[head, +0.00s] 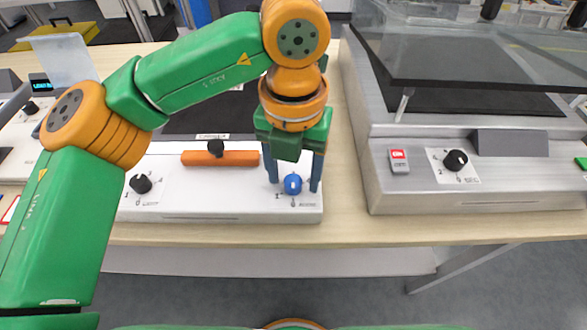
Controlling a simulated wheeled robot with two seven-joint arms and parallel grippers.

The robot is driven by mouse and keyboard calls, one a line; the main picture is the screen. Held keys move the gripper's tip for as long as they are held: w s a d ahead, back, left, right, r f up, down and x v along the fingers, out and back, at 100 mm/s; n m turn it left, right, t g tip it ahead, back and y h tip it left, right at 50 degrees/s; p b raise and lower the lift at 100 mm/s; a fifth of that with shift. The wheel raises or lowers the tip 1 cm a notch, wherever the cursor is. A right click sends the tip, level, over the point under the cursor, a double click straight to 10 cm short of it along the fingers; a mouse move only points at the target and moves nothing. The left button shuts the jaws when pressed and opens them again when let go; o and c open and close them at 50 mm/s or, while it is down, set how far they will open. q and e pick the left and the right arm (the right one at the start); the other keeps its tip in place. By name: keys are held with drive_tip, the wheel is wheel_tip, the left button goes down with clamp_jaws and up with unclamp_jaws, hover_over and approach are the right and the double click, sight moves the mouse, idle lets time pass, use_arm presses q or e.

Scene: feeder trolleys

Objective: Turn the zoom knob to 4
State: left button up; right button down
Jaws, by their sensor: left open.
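The blue knob (293,184) sits at the right end of the white device's front panel (220,205), with a small printed scale around it that is too small to read. It seems to be the zoom knob, but its label is not legible. My left gripper (294,188) points down over it, open, with one blue finger on each side of the knob. I cannot tell whether the fingers touch it. The exact direction of the knob's pointer is unclear. My right gripper is not in view.
The white device also has a black knob (140,184) at left and an orange bar (220,158) with a black knob. A grey metal machine (470,190) with a clear lid, a black knob (455,160) and a red switch (399,156) stands at right. Bare wooden table lies between them.

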use_arm(q)
clamp_jaws()
